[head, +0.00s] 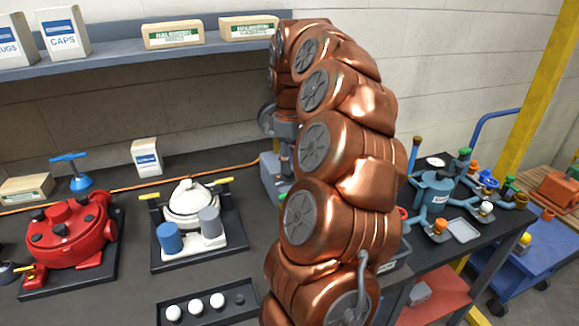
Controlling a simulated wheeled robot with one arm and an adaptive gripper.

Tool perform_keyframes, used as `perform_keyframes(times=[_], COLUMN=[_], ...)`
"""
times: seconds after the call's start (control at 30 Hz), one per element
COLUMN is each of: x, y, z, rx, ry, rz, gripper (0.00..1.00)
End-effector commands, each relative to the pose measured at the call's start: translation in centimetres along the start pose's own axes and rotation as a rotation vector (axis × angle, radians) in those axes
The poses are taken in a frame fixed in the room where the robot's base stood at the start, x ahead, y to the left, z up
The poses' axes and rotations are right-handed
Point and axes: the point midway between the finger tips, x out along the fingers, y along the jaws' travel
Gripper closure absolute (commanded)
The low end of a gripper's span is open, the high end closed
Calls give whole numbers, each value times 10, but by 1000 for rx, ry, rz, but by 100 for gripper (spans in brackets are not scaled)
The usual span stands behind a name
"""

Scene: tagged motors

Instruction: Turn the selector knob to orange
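My gripper (285,158) points down behind my copper-coloured arm, over a grey box (270,182) on the dark bench. Only a small part of the gripper shows, and its fingers cannot be made out clearly. Whether it touches the box or anything on it cannot be told. A small green spot (283,196) shows at the box beside my arm. I cannot make out the selector knob or an orange mark on this box; my arm hides most of that area.
A red motor (70,232) and a white motor (188,201) stand on black trays at left. A tray of white balls (196,307) lies in front. A blue pump assembly (437,190) stands at right. A shelf with boxes (172,34) runs along the wall.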

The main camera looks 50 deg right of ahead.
Motion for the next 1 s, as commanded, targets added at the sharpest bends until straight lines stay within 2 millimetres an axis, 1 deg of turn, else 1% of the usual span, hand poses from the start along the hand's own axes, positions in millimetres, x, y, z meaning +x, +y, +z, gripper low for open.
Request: perform_keyframes(times=[0.03,0.2,0.53,0.8,1.0], x=[-8,-31,-70,-91,-97], y=[0,1,0,1,0], z=[-1,-1,-1,0,0], rx=[-1,1,-1,0,-2], ry=[3,3,1,0,1], rz=[3,4,2,0,1], gripper=[64,64,64,64,64])
